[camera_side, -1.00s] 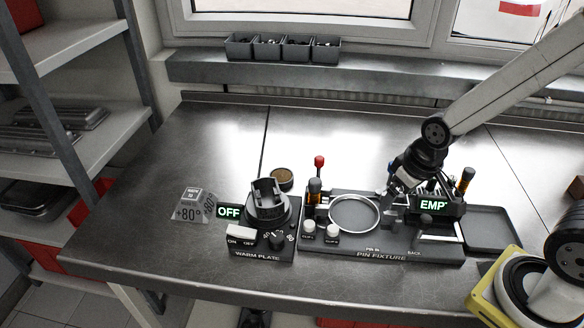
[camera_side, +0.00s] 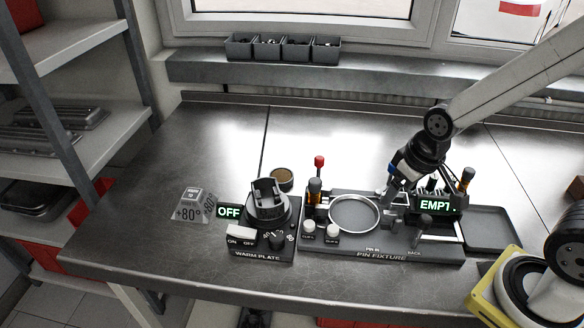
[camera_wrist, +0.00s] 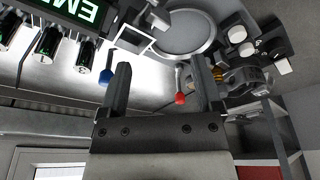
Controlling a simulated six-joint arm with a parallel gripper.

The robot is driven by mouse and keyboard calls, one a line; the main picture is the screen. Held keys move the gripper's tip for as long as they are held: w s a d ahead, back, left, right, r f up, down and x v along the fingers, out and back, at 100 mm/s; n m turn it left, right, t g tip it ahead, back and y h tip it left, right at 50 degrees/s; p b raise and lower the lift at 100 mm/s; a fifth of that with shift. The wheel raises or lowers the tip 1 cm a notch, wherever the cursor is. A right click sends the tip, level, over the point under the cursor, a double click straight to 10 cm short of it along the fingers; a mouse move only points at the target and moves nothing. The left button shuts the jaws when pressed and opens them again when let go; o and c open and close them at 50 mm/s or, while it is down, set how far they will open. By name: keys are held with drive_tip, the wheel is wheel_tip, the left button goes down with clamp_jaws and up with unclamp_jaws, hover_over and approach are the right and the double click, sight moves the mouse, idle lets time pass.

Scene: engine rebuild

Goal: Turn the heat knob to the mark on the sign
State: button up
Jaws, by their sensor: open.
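The warm plate (camera_side: 258,250) stands at the left of the bench equipment, with a dark cradle on top. Its heat knob (camera_side: 277,241) is a small dark knob at the front right, with pale scale marks around it; where it points is too small to tell. A sign (camera_side: 190,207) reading +80° stands left of the plate. The plate's display (camera_side: 229,212) reads OFF. My gripper (camera_side: 392,193) is above the pin fixture, well to the right of the knob. In the wrist view my gripper (camera_wrist: 158,85) has its two fingers apart, with nothing between them.
The pin fixture (camera_side: 375,253) has a round ring (camera_side: 354,213), a red-topped lever (camera_side: 319,161), orange-banded posts and a lit display (camera_side: 434,205). A dark tray (camera_side: 492,229) lies to its right. The bench's left part is clear.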

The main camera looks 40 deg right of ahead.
drive_tip(key=shift+w+v, duration=0.4)
drive_tip(key=shift+v, duration=1.35)
drive_tip(key=n+g, duration=0.3)
drive_tip(key=n, duration=1.8)
hover_over(276, 238)
wheel_tip(276, 238, down, 5)
drive_tip(key=shift+w, duration=0.1)
drive_tip(key=shift+f, duration=0.25)
drive_tip(key=shift+f, duration=3.85)
drive_tip(key=shift+c, duration=0.2)
clamp_jaws()
